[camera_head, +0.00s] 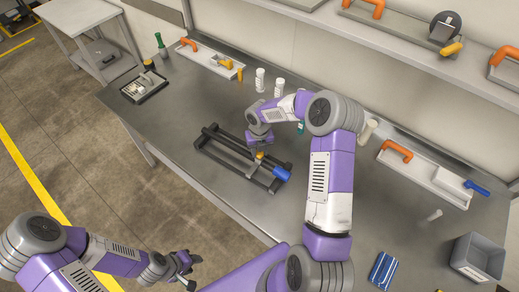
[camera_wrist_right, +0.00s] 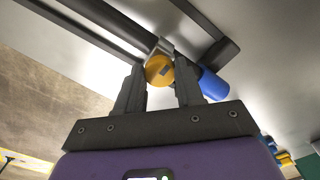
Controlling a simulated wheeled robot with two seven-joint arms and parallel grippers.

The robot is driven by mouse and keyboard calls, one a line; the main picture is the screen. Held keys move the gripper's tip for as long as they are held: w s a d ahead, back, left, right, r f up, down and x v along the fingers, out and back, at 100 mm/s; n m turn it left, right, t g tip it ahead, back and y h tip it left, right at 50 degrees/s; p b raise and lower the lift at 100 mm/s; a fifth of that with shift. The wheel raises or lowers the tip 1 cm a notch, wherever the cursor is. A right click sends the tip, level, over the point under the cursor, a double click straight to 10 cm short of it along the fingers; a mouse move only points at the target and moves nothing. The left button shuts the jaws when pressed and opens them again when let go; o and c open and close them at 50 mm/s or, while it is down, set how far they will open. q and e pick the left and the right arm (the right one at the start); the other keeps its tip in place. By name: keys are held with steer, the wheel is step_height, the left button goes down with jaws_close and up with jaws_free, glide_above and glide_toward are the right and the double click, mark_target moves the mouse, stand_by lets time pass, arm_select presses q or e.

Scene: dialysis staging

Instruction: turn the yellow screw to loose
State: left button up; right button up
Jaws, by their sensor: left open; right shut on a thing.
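The yellow screw (camera_wrist_right: 159,70) shows in the right wrist view as a round yellow head with a small dark mark. It sits on a dark frame (camera_wrist_right: 120,40), against a metal piece. My right gripper (camera_wrist_right: 157,84) has one finger on each side of the yellow head and is shut on it. In the head view the dark frame (camera_head: 216,157) lies on the table, and the yellow screw (camera_head: 260,155) is partly hidden by my right gripper (camera_head: 260,149). A blue part (camera_head: 281,173) is beside the screw. My left gripper (camera_head: 188,272) is open and empty, off the table's front side.
White bottles (camera_head: 260,79) stand behind the frame. A white tray with an orange handle (camera_head: 398,150) lies to the right, near a grey bin (camera_head: 478,256) and blue striped packets (camera_head: 383,270). A small dark tray (camera_head: 144,87) lies at the left. Table left of the frame is clear.

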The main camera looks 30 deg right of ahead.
steer(key=o, duration=1.1)
steer(key=shift+c, duration=0.2)
step_height(320, 180, up, 8)
steer(key=shift+f+p, duration=0.2)
steer(key=shift+p, duration=0.1)
